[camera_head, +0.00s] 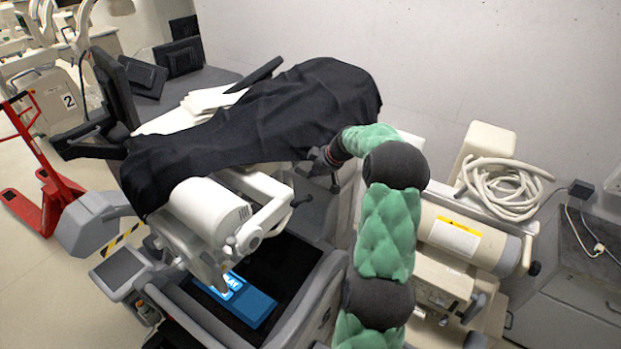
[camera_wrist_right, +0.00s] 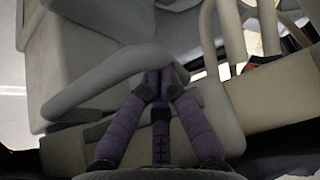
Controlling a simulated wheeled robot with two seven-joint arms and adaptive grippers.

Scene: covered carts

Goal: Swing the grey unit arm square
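A covered cart unit stands at the centre of the head view, with a black cloth (camera_head: 250,120) over its top. Its pale grey jointed arm (camera_head: 262,222) shows below the cloth. My right gripper (camera_head: 328,163) is at the cloth's lower right edge, small and mostly hidden by its wrist. In the right wrist view, its purple fingers (camera_wrist_right: 162,85) are drawn together at the rounded end of a curved grey bar (camera_wrist_right: 100,72). They look shut on it, though the inner contact is hidden. Which part the bar is in the head view I cannot tell. My left gripper is out of view.
A blue box (camera_head: 245,303) lies on the cart's dark lower tray. A beige machine with a coiled hose (camera_head: 503,187) stands close on the right, beside my green-padded right arm. A red pallet jack (camera_head: 57,190) is at the far left. Open floor shows at the left.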

